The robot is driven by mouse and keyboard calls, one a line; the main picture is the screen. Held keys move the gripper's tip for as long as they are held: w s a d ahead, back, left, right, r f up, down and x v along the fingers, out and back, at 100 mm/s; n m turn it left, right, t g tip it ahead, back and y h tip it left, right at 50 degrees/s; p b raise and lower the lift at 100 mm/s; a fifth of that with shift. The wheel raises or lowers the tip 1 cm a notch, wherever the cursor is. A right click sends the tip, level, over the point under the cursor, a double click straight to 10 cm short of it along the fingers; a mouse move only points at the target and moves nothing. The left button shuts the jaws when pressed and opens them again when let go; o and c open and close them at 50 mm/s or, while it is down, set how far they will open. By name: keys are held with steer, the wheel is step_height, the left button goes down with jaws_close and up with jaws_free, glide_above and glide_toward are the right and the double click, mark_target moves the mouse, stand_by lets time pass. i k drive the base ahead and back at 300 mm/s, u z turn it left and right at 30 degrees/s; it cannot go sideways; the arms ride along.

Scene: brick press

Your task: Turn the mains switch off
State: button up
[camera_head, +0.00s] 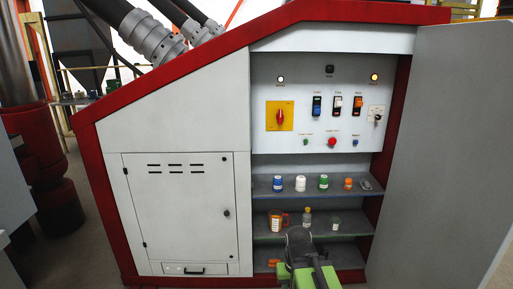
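The mains switch (280,117) looks to be the red rotary knob on a yellow square plate, at the left of the panel inside the open cabinet. Its handle looks roughly upright; its exact setting is too small to read. My gripper (300,238), dark grey with green parts behind it, is at the bottom centre, in front of the lower shelves. It is well below the switch and apart from it. The fingers are not clear enough to show whether they are open or shut, and I see nothing held.
The panel (270,151) also has rocker switches (337,105), a key switch (376,115), push buttons (332,142) and two lit lamps (281,79). Shelves below hold bottles (300,183) and an orange mug (278,220). The open door (440,150) stands on the right.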

mark_target(280, 116)
steer(key=u, duration=0.15)
steer(key=i, duration=0.3)
steer(key=z, duration=0.3)
steer(key=k, duration=0.55)
steer(key=i, duration=0.4)
steer(key=u, duration=0.6)
steer(key=i, duration=1.05)
steer(key=u, duration=0.55)
